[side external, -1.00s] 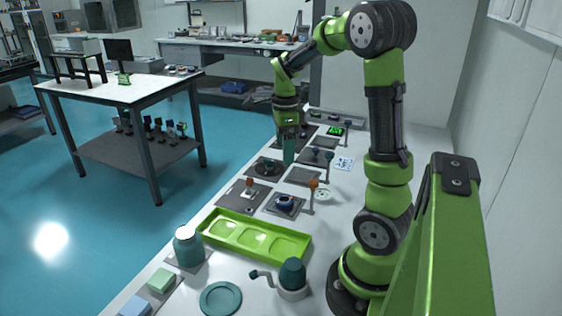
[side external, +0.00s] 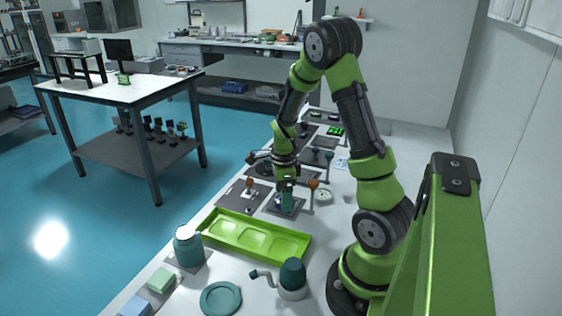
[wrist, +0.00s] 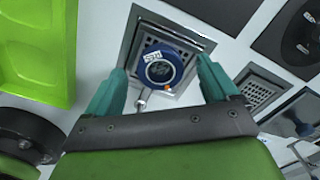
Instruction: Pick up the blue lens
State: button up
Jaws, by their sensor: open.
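The blue lens (wrist: 161,68) is a round piece with a dark blue rim and small white lettering, seen from above in the wrist view. It sits on a square grey perforated plate (wrist: 140,30). My gripper (wrist: 162,90) is open, with one teal finger on each side of the lens and clear gaps between. In the side view my gripper (side external: 287,205) points down over the same plate (side external: 298,209) and mostly hides the lens. I cannot tell whether the fingertips are at the lens's height.
A green tray with shallow hollows (side external: 250,236) lies close in front, also in the wrist view (wrist: 40,50). An orange-topped post (side external: 313,185) stands just right of my gripper. Other plates with small parts lie behind. A teal jar (side external: 188,247) stands nearer the camera.

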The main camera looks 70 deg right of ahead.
jog(key=shift+f, duration=0.45)
jog(key=c, duration=1.2)
